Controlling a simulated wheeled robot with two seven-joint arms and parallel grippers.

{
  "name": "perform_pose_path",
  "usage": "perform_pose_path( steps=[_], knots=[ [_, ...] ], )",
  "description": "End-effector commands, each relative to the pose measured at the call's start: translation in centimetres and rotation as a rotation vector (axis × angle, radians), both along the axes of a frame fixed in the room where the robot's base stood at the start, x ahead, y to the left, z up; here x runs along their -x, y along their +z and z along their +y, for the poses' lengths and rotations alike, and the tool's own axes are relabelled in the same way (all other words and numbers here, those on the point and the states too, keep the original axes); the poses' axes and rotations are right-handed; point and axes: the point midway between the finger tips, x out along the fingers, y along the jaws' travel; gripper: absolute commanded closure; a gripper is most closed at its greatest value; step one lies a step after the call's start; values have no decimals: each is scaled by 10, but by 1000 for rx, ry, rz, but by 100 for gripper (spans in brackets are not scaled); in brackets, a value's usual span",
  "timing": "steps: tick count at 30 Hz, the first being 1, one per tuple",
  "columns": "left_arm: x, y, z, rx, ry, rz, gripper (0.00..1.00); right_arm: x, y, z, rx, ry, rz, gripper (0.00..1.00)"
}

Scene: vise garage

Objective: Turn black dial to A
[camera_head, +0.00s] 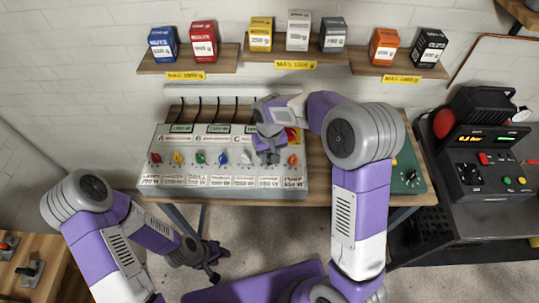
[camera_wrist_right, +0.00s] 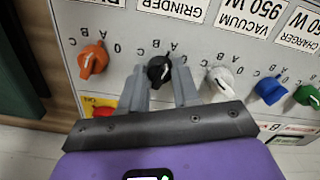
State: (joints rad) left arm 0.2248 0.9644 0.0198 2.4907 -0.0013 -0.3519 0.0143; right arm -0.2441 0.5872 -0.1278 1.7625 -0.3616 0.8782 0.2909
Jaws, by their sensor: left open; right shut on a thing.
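The grey-white control panel (camera_head: 160,180) stands on the workbench with a row of coloured dials. In the right wrist view the black dial (camera_wrist_right: 159,71) sits between the two grey fingers of my right gripper (camera_wrist_right: 160,78), which is shut on it. The marks 0, A, B and C run around the dial; which mark it points to is hard to tell. In the head view my right gripper (camera_head: 271,152) is over the panel's right part and hides most of the black dial. My left gripper (camera_head: 212,268) is open and empty, low in front of the bench.
An orange dial (camera_wrist_right: 93,60) and a white dial (camera_wrist_right: 220,82) flank the black one closely. A blue dial (camera_wrist_right: 269,90) is further along. A green device (camera_head: 409,175) lies right of the panel. Shelves with boxes (camera_head: 188,61) hang on the wall behind.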

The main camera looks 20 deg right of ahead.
Motion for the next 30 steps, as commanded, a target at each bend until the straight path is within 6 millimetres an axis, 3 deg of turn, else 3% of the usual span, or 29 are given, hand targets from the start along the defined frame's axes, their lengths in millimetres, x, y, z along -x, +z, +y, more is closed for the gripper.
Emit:
perform_pose_path(
  steps=[20,21,25,30],
  knots=[
    [0,0,0,0,0,0,57,-1,1,0,0,-64,-4,99],
    [0,0,0,0,0,0,57,-1,1,0,0,-64,-4,63],
    [0,0,0,0,0,0,57,-1,1,0,0,-64,-3,44],
    [0,0,0,0,0,0,57,0,0,0,0,-64,-2,44]
  ],
)
